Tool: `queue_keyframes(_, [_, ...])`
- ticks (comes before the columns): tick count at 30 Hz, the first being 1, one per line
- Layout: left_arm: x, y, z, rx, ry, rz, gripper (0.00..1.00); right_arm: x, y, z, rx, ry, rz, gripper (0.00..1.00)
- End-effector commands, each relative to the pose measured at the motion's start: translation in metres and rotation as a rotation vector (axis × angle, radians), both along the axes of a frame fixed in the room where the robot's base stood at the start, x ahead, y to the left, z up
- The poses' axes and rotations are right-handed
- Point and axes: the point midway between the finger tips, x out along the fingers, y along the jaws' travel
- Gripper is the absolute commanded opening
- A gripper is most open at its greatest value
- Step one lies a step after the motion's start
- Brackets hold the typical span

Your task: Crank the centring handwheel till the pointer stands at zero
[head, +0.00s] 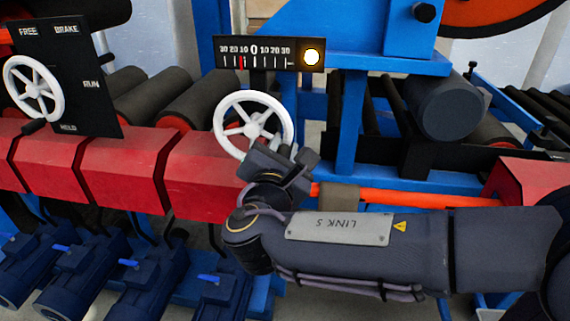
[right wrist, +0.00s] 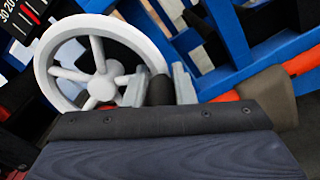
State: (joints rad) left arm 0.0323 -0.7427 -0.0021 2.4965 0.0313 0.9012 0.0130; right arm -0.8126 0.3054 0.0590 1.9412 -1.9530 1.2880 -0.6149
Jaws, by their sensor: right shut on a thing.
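The white centring handwheel (head: 254,128) stands in the middle of the head view, below a black scale plate (head: 232,44). The scale's red pointer (head: 241,63) is left of zero, near the left 10 mark. My right gripper (head: 283,160) is at the wheel's lower right rim. In the right wrist view the handwheel (right wrist: 103,88) fills the upper left, and the gripper is shut on its dark crank handle (right wrist: 160,90). The handle is mostly hidden by my gripper in the head view. My left gripper is not in view.
A lit round lamp (head: 312,57) sits right of the scale. Red housings (head: 120,165) and dark rollers lie behind; blue frame posts (head: 348,120) stand right of the wheel.

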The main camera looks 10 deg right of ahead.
Motion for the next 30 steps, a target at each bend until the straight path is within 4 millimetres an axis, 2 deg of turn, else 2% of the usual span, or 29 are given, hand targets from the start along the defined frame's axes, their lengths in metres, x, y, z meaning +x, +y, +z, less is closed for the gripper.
queue_keyframes(1, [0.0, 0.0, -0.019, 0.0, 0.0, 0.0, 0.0, 0.001, -0.002, -0.011, 0.052, -0.016, -0.011, 0.0])
queue_keyframes(12, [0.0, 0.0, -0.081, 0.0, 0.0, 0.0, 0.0, 0.004, 0.011, -0.029, 0.391, -0.106, -0.012, 0.0])
queue_keyframes(21, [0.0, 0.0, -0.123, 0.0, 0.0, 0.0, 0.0, 0.008, 0.026, -0.04, 0.662, -0.178, -0.013, 0.0])
queue_keyframes(30, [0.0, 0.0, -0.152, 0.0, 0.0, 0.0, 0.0, 0.012, 0.041, -0.044, 0.911, -0.243, -0.013, 0.0])
